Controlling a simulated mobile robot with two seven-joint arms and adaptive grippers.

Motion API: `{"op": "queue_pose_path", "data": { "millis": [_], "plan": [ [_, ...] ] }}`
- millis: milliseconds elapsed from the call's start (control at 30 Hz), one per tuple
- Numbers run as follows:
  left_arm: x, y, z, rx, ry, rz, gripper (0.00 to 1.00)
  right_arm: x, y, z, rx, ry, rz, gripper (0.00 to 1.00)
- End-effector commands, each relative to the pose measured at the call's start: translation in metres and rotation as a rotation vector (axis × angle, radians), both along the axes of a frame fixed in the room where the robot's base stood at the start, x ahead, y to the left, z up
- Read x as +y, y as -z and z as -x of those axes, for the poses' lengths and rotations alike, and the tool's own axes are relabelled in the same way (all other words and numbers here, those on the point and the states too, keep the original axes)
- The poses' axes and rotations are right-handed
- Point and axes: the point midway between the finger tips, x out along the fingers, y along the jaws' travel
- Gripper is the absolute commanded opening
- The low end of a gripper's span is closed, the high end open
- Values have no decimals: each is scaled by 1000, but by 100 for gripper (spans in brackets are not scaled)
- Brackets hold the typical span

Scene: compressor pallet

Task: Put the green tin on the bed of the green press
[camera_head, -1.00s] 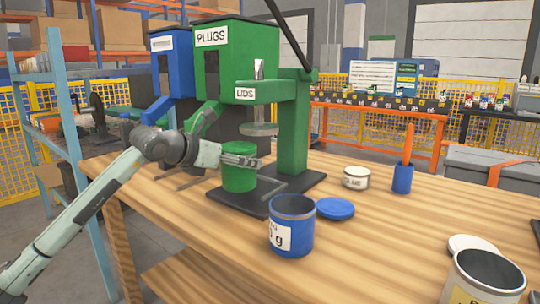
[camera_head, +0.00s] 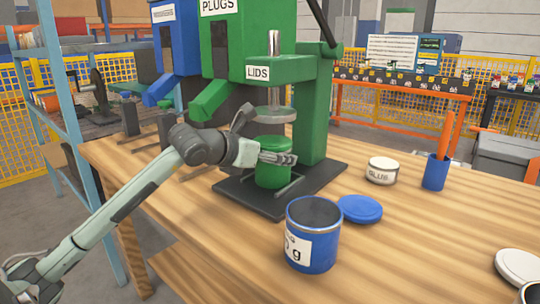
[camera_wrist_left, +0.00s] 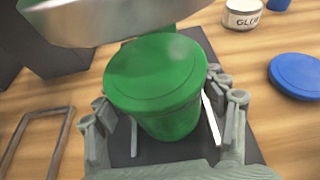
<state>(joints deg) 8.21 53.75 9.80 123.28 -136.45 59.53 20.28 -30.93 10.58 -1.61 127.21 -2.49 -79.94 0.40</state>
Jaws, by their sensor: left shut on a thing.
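The green tin (camera_head: 273,172) has its green lid on and stands upright under the round metal ram (camera_head: 275,113) of the green press (camera_head: 312,115). It also shows in the left wrist view (camera_wrist_left: 155,75), between the fingers. My left gripper (camera_head: 277,159) reaches in from the left and is shut on the tin's sides. The tin is over the press's dark bed (camera_head: 325,179); I cannot tell whether its bottom touches. The ram is close above the lid, with a small gap in the head view. My right gripper is not in view.
An open blue tin (camera_head: 313,240) and a blue lid (camera_head: 360,209) are in front of the press. A glue tin (camera_head: 382,171) and a blue cup (camera_head: 435,172) stand to the right. The blue press (camera_head: 175,60) is behind left. The wooden table's middle right is clear.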

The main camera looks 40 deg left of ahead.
Motion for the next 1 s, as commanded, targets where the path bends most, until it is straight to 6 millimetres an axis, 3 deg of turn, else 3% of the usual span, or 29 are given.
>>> {"op": "queue_pose_path", "data": {
  "millis": [467, 500, 633, 1000],
  "plan": [
    [-1, 2, 0, -3, 0, -1, 36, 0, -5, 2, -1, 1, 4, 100],
    [-1, 3, 0, -1, 0, 0, 73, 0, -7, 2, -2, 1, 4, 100],
    [-1, 2, 0, -1, 0, 0, 89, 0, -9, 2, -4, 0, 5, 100],
    [-1, 1, 0, -1, 0, -1, 91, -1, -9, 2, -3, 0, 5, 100]
  ]
}}
